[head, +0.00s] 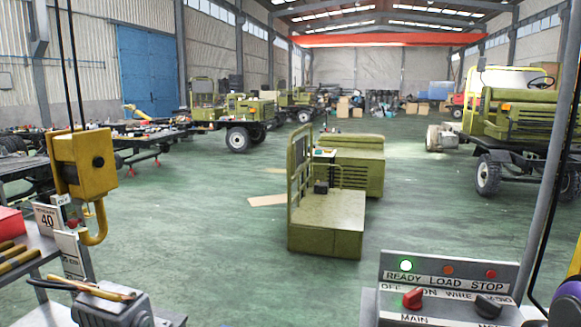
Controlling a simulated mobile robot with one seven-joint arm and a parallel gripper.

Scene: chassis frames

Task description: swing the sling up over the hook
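A yellow hook block (82,163) hangs from two dark cables at the left. Its yellow hook (98,224) curves below it, and I see nothing hung on it. I cannot make out a sling anywhere in the head view. My gripper is not in view.
Left, a bench (32,258) holds tools and a red box (10,222), near a grey device (112,306) and tags. A control panel (447,283) stands bottom right, beside a post (545,190).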

